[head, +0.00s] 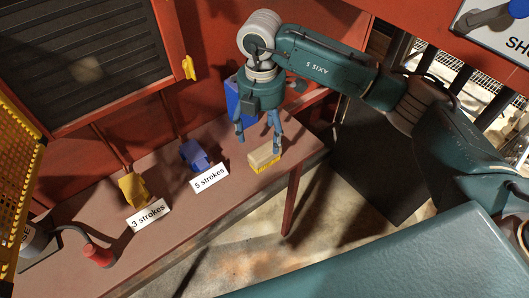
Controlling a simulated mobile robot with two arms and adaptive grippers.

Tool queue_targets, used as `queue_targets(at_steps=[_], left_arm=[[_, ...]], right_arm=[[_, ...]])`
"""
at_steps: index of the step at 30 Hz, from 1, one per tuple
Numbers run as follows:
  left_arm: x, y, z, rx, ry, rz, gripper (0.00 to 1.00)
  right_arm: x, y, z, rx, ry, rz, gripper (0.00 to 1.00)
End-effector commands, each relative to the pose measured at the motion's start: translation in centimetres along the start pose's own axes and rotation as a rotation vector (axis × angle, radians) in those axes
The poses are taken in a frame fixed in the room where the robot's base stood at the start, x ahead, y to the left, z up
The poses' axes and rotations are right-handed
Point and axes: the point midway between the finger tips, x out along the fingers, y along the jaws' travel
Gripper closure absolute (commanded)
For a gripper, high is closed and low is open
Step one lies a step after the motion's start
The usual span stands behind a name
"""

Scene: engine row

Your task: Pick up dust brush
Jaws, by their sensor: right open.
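A small pale tan block with a yellow front side (264,158), which looks like the dust brush, lies near the right end of the reddish-brown bench (205,215). I cannot make out any bristles on it. My right gripper (258,139) points down just above and behind it in the picture, with its blue fingers spread. One fingertip is at the block's upper right edge; I cannot tell if it touches. Nothing is held between the fingers. My left gripper is not in view.
A blue piece (193,155) stands by a "5 strokes" label (210,178), a yellow one (133,189) by a "3 strokes" label (149,214). A blue container (231,97) is behind my gripper. A red-ended hose (98,256) is at lower left.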

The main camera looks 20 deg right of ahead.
Motion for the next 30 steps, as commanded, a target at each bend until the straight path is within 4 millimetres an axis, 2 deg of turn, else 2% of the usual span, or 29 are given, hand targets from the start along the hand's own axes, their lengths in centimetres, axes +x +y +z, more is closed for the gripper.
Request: queue_targets(at_steps=[3,8,13,18,26,30], left_arm=[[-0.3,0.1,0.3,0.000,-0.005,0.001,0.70],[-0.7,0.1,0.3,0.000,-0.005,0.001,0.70],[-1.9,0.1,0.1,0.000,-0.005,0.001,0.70],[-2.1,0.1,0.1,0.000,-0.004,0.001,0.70],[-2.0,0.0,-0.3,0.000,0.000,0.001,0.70],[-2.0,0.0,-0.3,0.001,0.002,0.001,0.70]], right_arm=[[1.4,0.0,0.0,0.000,0.001,0.000,0.28],[2.5,-0.1,-0.1,-0.002,0.003,-0.001,0.28],[4.9,-0.5,-0.2,-0.002,0.003,-0.003,0.28],[6.9,-0.4,-0.2,-0.003,0.003,0.000,0.28],[7.3,-0.3,-0.2,-0.004,0.004,0.003,0.28],[7.2,-0.3,-0.2,-0.004,0.004,0.002,0.54]])
